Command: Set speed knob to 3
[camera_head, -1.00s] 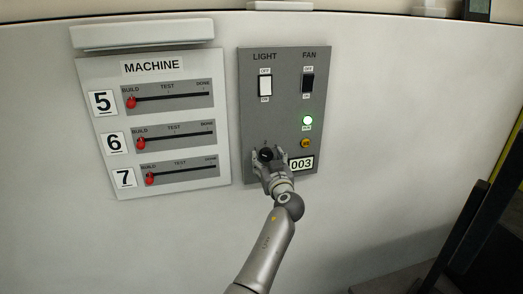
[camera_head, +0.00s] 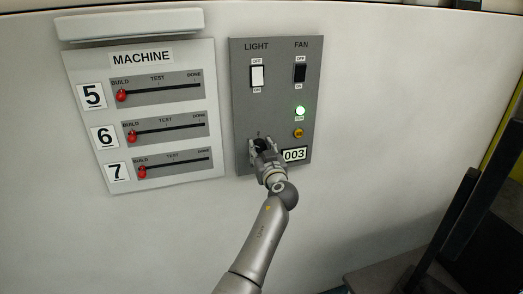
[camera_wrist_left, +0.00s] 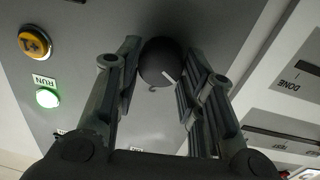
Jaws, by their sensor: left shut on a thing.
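The dark round speed knob (camera_head: 260,145) is low on the grey LIGHT and FAN panel (camera_head: 282,58). My left gripper (camera_head: 264,150) is at the knob, with its fingers shut on it from both sides. In the left wrist view the knob (camera_wrist_left: 160,60) is a black disc between the two fingers, with a white pointer line. A small curved mark, perhaps a numeral, shows near the pointer. Most other markings around the knob are hidden or too small to read. My right gripper is not in view.
An orange button (camera_head: 298,133), a lit green RUN lamp (camera_head: 300,111) and a 003 label (camera_head: 294,155) are close beside the gripper. LIGHT (camera_head: 257,76) and FAN (camera_head: 300,73) switches are above. The MACHINE panel (camera_head: 150,80) with red sliders is to the left.

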